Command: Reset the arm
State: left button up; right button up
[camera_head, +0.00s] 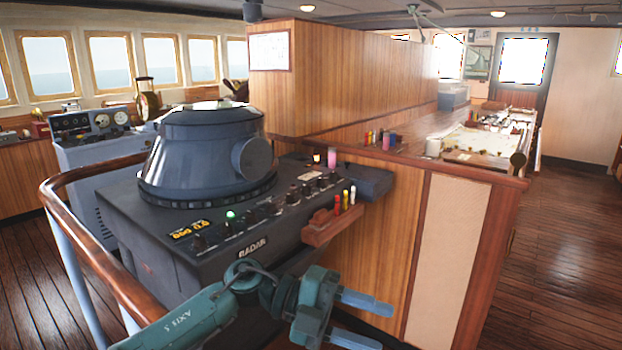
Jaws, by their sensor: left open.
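My left arm, teal, comes in from the bottom left in front of the radar console. My left gripper (362,321) points to the right, with its two blue-grey fingers apart. No object shows between the fingers. It is in front of the wood-panelled cabinet side, below the small red-brown pen holder (332,228). My right gripper is not in view.
The dark radar console (165,250) with its round housing (205,150) stands behind my left arm. A wooden handrail (95,250) curves along the left. A chart counter (400,156) carries cups and papers. Open plank floor (565,250) lies at right.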

pick_arm(q)
jog(key=a+f+n+t+y+p, duration=0.15)
jog(key=a+f+n+t, duration=0.4)
jog(key=n+t, duration=0.65)
jog(key=a+f+n+t+y+p, duration=0.15)
jog(key=a+f+n+t, duration=0.35)
jog(key=n+t, duration=0.75)
jog(key=s+a+f+n+g+y, duration=0.9)
jog(key=s+a+f, duration=0.3)
jog(key=s+f, duration=0.2)
jog(key=shift+s+f+n, duration=0.25)
jog(key=shift+f+n, duration=0.1)
jog(key=shift+f, duration=0.25)
